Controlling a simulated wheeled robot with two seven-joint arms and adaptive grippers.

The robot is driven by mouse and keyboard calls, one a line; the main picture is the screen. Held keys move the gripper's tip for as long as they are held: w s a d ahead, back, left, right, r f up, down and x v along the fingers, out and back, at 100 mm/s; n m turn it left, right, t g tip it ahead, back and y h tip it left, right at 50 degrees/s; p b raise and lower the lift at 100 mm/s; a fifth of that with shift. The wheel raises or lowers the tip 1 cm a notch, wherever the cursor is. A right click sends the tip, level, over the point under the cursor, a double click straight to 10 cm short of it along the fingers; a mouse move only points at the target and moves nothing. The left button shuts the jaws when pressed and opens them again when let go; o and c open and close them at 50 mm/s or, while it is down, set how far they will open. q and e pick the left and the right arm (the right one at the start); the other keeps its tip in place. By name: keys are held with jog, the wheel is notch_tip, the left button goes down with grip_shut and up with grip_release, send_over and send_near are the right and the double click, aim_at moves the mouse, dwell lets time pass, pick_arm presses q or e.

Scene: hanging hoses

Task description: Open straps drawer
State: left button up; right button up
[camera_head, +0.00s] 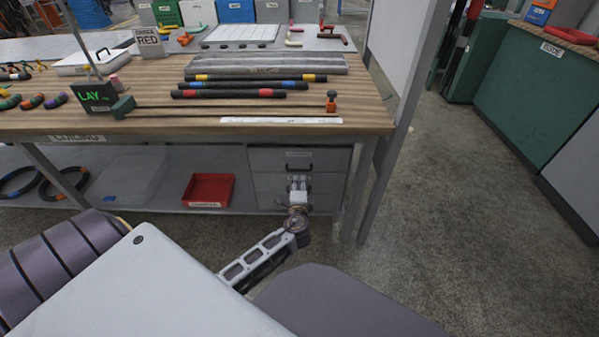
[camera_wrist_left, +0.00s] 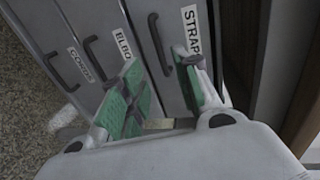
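The straps drawer (camera_head: 330,160) is the top one of a grey drawer unit under the workbench. It looks shut, flush with the unit. The left wrist view shows its label, cut off to "STRAP" (camera_wrist_left: 192,33), and its dark bar handle (camera_wrist_left: 157,42). My left gripper (camera_head: 298,181) is in front of the unit, just below that handle in the head view. In the left wrist view my left gripper (camera_wrist_left: 158,65) is open, with green finger pads either side of the handle's lower part; I cannot tell whether they touch it. My right gripper is not in view.
Two lower drawers, one with an "ELBO" label (camera_wrist_left: 122,40), lie below. A red bin (camera_head: 209,190) stands on the low shelf to the left. The bench top (camera_head: 150,122) overhangs the unit, and a bench leg (camera_head: 362,190) stands right. The floor to the right is clear.

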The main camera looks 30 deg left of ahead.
aim_at(300, 170)
pick_arm(q)
jog(key=shift+b+x, duration=1.25)
jog(key=shift+x, duration=3.9)
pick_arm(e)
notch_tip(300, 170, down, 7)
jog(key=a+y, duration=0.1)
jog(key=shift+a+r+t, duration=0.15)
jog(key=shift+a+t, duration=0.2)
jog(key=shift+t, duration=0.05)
pick_arm(q)
jog(key=shift+c, duration=0.5)
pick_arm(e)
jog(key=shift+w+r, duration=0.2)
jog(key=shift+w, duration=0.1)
pick_arm(q)
grip_shut()
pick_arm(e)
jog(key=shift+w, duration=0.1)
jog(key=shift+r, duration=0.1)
